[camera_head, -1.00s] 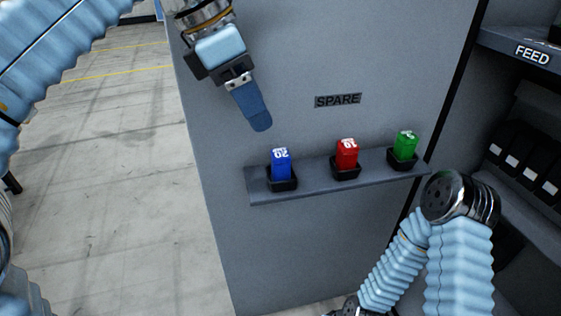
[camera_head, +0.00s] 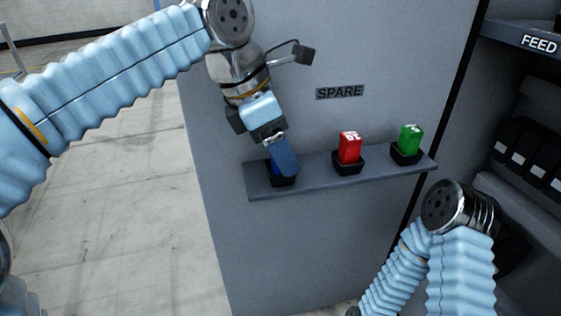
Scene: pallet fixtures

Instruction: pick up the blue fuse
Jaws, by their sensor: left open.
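The blue fuse (camera_head: 275,170) stands in a black holder (camera_head: 284,181) at the left end of a small grey shelf. It is mostly hidden behind my left gripper (camera_head: 285,166), and only a sliver of it shows at the finger's left side. My left gripper is open, with its blue finger pointing down over the fuse. I cannot tell whether the fingers touch the fuse. My right arm (camera_head: 458,250) shows at the lower right, but its gripper is out of view.
A red fuse (camera_head: 349,149) and a green fuse (camera_head: 409,140) stand in black holders farther right on the shelf (camera_head: 318,184). The grey panel behind bears a SPARE label (camera_head: 340,92). A FEED shelf (camera_head: 520,38) is at the right.

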